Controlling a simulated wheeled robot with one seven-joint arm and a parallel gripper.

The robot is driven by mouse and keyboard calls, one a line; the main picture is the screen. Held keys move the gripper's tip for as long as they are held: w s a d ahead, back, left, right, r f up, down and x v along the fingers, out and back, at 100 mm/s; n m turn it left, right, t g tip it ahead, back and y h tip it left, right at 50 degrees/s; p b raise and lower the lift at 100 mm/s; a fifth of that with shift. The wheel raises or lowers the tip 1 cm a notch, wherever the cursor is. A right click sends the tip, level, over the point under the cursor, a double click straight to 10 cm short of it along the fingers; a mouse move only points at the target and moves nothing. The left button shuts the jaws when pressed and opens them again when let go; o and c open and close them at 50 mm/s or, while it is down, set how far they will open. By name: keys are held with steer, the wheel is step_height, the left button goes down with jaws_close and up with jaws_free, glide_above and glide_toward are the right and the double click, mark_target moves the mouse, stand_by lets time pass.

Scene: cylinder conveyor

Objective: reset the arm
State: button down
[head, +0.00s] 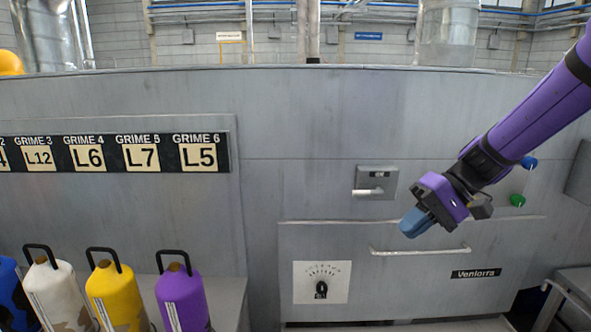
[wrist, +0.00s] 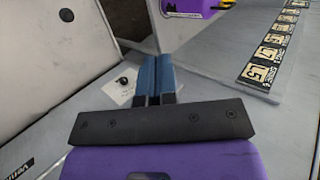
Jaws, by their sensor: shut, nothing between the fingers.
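My purple arm reaches in from the right in the head view. My gripper (head: 412,224) has blue fingers that are shut and empty. The dial plate (wrist: 122,88) shows just left of the fingers there.
Purple (head: 182,298), yellow (head: 115,295), white (head: 58,290) and blue (head: 10,290) cylinders with black handles stand at lower left. A label strip (head: 110,153) is above them. A lever switch (head: 375,183) and blue (head: 529,162) and green (head: 517,200) knobs are on the machine.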

steer(key=s+d+r+t+h, duration=0.3)
steer(key=s+d+r+h, duration=0.1)
steer(key=s, duration=0.4)
steer(key=s+d+r+t+h, duration=0.4)
steer(key=s+d+r+h, duration=0.1)
steer(key=s, duration=0.4)
steer(key=shift+s+m+h, duration=0.3)
steer(key=shift+d+f, duration=0.1)
steer(key=shift+d, duration=0.05)
